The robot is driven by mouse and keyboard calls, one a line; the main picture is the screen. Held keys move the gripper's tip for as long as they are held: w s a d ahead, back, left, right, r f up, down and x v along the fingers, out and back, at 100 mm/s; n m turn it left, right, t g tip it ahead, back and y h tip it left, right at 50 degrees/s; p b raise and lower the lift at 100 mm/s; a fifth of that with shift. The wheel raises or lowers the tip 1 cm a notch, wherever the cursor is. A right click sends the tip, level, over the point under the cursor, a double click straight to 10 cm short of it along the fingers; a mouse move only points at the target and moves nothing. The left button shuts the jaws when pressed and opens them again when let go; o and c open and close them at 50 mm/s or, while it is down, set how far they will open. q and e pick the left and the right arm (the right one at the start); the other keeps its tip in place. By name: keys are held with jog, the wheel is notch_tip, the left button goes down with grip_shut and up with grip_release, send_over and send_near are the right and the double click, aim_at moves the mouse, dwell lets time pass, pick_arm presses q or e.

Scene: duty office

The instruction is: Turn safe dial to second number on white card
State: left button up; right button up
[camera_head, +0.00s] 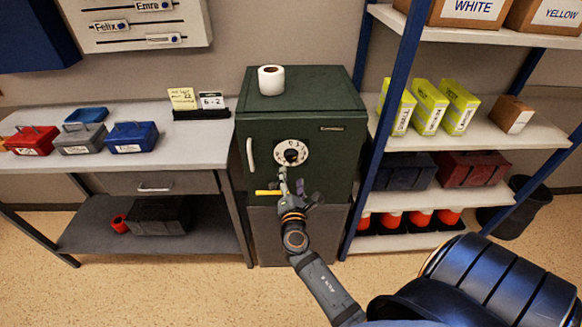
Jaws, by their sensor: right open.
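The dark green safe (330,106) stands in the middle of the camera_head view, on a grey base. Its round white dial (291,152) is on the front of the door; its marks are too small to read. A white card (211,101) reading "6 - 2" stands in a black holder on the table at left, beside a yellow note. My right gripper (291,178) is open just below the dial, in front of the safe door. Its fingertips are close to the dial's lower edge; I cannot tell whether they touch it. My left gripper is out of view.
A white handle (250,153) is at the door's left. A yellow bar (267,192) shows left of my right gripper. A paper roll (271,80) sits on the safe. The left table (190,138) and the right shelf unit (505,138) flank the safe closely.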

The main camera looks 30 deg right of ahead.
jog(key=v, duration=0.3)
jog(key=shift+s+a, duration=0.15)
dwell(0.3)
jog(key=s+a+f+m+g+y, duration=0.1)
jog(key=s+f+m+g+y, duration=0.2)
jog(key=f, duration=0.9)
jog(key=s+a+f+m+g+y, duration=0.15)
jog(key=s+f, duration=0.45)
jog(key=f, duration=0.6)
jog(key=s+a+f+m+g+y, duration=0.1)
jog(key=s+f+m+g+y, duration=0.2)
jog(key=f, duration=0.9)
jog(key=s+f+m+g, duration=0.3)
jog(key=s+f+m, duration=0.3)
jog(key=s, duration=0.7)
jog(key=s+d+f+m+g, duration=0.1)
jog(key=s+f+m+g, duration=0.2)
jog(key=s, duration=1.1)
notch_tip(320, 180, down, 5)
jog(key=m+y, duration=0.1)
jog(key=m, duration=0.2)
jog(key=shift+s+f+g, duration=0.2)
jog(key=shift+g, duration=0.15)
